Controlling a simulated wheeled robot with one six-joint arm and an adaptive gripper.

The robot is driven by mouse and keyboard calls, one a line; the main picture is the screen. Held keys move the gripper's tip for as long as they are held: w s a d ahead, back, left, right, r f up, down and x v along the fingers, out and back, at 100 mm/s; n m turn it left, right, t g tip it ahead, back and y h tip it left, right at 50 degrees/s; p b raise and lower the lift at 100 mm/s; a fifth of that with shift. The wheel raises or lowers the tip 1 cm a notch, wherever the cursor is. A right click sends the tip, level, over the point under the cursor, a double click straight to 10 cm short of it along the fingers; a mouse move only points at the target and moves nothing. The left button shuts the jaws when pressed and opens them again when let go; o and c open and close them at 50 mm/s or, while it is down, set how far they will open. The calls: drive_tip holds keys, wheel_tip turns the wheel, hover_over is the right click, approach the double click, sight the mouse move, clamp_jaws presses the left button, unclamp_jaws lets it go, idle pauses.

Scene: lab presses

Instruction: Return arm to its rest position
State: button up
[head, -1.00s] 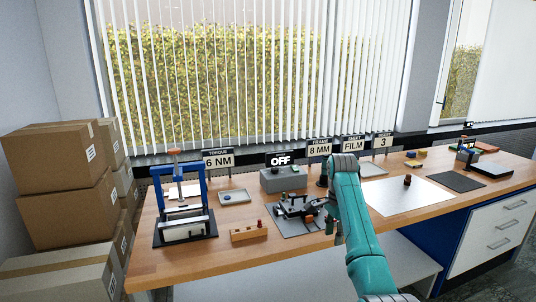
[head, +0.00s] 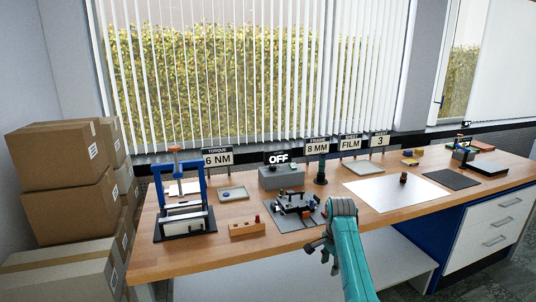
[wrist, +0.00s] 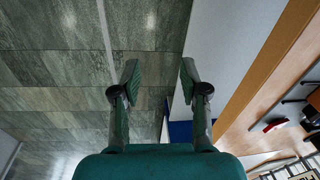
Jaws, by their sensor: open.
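My teal arm reaches up from the bottom of the head view and bends down at the bench's front edge. My gripper (head: 322,258) hangs in front of the wooden bench (head: 250,259), below the level of its top. In the wrist view my gripper (wrist: 160,85) has its two fingers spread apart, with nothing between them. Grey floor tiles (wrist: 60,110) lie beyond the fingers, and the bench's side runs along the right of that view.
On the bench stand a blue-framed press (head: 182,195), a wooden block with pegs (head: 247,229), a dark fixture on a grey mat (head: 296,206) and an "OFF" box (head: 281,177). A white sheet (head: 396,193) lies to the right. Cardboard boxes (head: 62,215) are stacked left. Floor before the bench looks clear.

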drive_tip(key=s+f+n+t, duration=0.2)
drive_tip(key=s+f, duration=0.4)
drive_tip(key=f, duration=0.6)
drive_tip(key=s+f+n+t, duration=0.1)
drive_tip(key=s+f, duration=0.5)
drive_tip(key=f, duration=0.5)
drive_tip(key=s+a+f+n+t, duration=0.15)
drive_tip(key=s+f, duration=0.25)
drive_tip(key=s, duration=0.7)
drive_tip(key=s+f+n+t, duration=0.2)
drive_tip(key=s+f+t, duration=0.15)
drive_tip(key=s, duration=0.65)
drive_tip(key=s+r+n+t, duration=0.15)
drive_tip(key=s+r, duration=0.35)
drive_tip(key=s, duration=0.5)
drive_tip(key=s+r+n+t, duration=0.15)
drive_tip(key=s+r, duration=0.35)
drive_tip(key=s, duration=0.6)
drive_tip(key=s+r+n+t, duration=0.1)
drive_tip(key=s+r+n, duration=0.1)
drive_tip(key=s+r, duration=0.4)
drive_tip(key=s+r+n+t, duration=0.1)
drive_tip(key=s+r, duration=0.5)
drive_tip(key=r, duration=0.7)
drive_tip(key=shift+s+a+r+n+t, duration=0.2)
drive_tip(key=shift+s+r+n+t, duration=0.05)
drive_tip(key=shift+r+n+t, duration=0.1)
